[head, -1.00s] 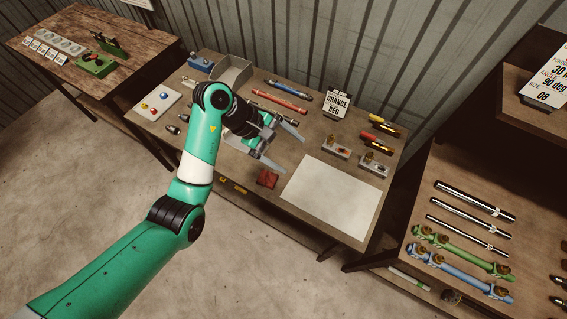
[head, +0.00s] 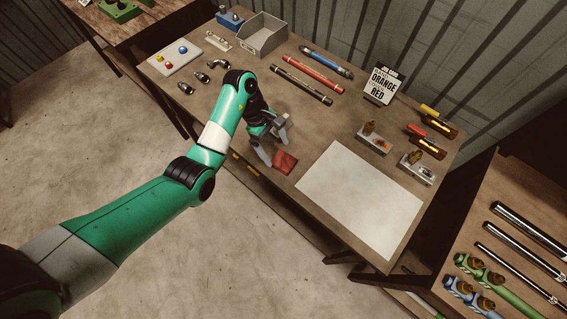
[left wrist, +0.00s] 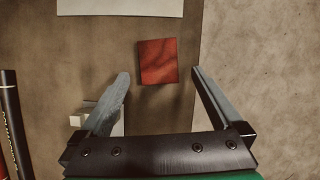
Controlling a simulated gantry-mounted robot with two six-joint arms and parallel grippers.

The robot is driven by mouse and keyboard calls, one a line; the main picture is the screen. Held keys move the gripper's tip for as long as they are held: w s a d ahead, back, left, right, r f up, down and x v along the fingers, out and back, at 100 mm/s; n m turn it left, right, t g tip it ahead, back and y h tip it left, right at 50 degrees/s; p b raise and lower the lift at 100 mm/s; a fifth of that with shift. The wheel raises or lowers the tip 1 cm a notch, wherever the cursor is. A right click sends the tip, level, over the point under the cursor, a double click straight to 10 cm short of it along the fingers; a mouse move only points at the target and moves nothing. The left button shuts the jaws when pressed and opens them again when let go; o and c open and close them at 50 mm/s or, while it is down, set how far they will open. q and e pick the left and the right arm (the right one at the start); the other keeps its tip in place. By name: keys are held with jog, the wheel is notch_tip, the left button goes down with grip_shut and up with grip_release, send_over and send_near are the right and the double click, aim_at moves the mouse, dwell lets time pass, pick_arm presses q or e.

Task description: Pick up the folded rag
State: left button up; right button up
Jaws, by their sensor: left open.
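The folded rag (head: 285,162) is a small red square lying flat on the wooden bench near its front edge. In the left wrist view the rag (left wrist: 158,62) lies ahead of and between the two fingers, slightly beyond the tips. My left gripper (head: 276,143) is above the bench beside the rag, on its left in the head view. Its fingers are spread wide with nothing between them, as the left wrist view (left wrist: 160,78) also shows. My right gripper is out of view.
A white sheet (head: 362,198) lies right of the rag. Behind are a black hose (head: 301,85), a red hose (head: 312,74), a grey bin (head: 262,36) and a sign (head: 382,84). Fittings on blocks (head: 374,139) stand behind the sheet. The bench's front edge is close to the rag.

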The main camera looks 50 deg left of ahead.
aim_at(283, 160)
pick_arm(q)
jog(key=b+x, duration=0.1)
jog(key=x, duration=0.4)
jog(key=shift+w+d+f+b, duration=0.1)
jog(key=shift+f+b, duration=0.2)
jog(key=shift+c, duration=0.3)
jog(key=c, duration=1.2)
jog(key=shift+r, duration=0.1)
